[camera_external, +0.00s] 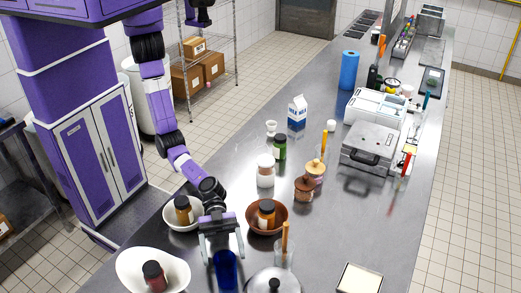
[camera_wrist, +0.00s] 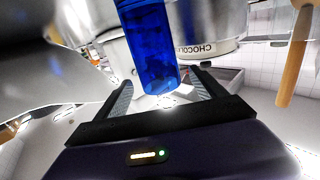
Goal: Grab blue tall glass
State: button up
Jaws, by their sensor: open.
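The blue tall glass (camera_external: 226,270) stands on the steel counter near the bottom of the external view, below my gripper (camera_external: 222,255). In the wrist view the blue glass (camera_wrist: 153,50) shows just beyond and between the two fingers of my gripper (camera_wrist: 160,92). The fingers are spread apart, with space between the glass and each finger. The top of the glass is cut off in the wrist view. Its base is cut off or hard to see in the external view.
A white bowl (camera_external: 130,262) holding a jar is at left. A brown bowl (camera_external: 284,218) with a jar lies behind.

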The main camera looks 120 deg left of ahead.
aim_at(226, 270)
jog(key=shift+x, duration=1.7)
jog(key=shift+c, duration=0.4)
grip_shut()
